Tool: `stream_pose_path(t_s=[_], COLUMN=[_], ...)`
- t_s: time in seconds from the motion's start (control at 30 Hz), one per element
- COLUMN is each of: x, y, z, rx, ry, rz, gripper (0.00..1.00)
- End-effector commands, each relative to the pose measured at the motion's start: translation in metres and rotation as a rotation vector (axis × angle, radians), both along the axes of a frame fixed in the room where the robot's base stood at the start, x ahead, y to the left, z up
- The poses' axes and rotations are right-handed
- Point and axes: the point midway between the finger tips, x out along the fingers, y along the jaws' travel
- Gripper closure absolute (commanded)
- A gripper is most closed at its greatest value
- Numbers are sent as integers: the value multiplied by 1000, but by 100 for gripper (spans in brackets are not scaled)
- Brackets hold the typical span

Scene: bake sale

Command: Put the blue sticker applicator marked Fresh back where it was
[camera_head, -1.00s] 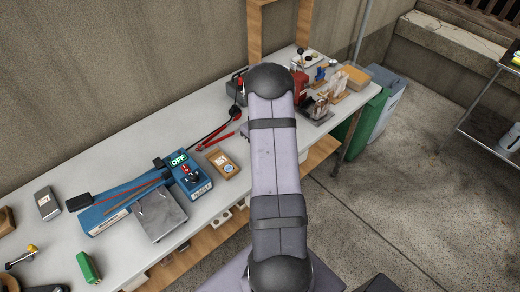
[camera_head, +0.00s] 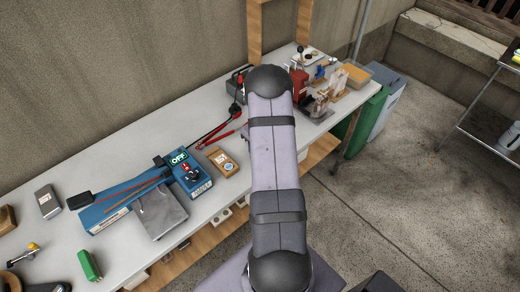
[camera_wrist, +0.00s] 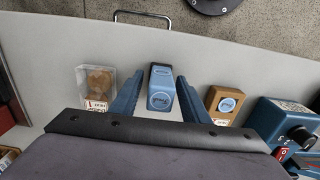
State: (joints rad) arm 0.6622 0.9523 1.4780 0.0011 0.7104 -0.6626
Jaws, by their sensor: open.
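The blue sticker applicator (camera_wrist: 161,88) stands on the pale table in the middle of the wrist view. Its front bears a light round-edged label, too small to read surely. My gripper (camera_wrist: 157,92) is open, with one blue finger on each side of the applicator and a visible gap on both sides. I cannot tell whether the fingers reach it in depth. In the head view my own arm hides the gripper and the applicator.
In the wrist view a clear box of brown treats (camera_wrist: 97,84) stands left of the gripper. A brown block with a blue round label (camera_wrist: 225,104) stands close on the right, then a blue machine with a knob (camera_wrist: 285,122). The wall (camera_head: 110,70) runs behind the table.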

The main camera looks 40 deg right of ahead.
Motion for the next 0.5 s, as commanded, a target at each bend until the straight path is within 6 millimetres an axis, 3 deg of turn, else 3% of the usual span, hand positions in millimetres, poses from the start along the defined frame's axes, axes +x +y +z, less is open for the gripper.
stream_pose_path(t_s=[0.27, 0.5], x=[1, 1], y=[-1, -1], z=[15, 52], rx=[-2, -3], ry=[-2, -4], rz=[0, 0], gripper=[58, 58])
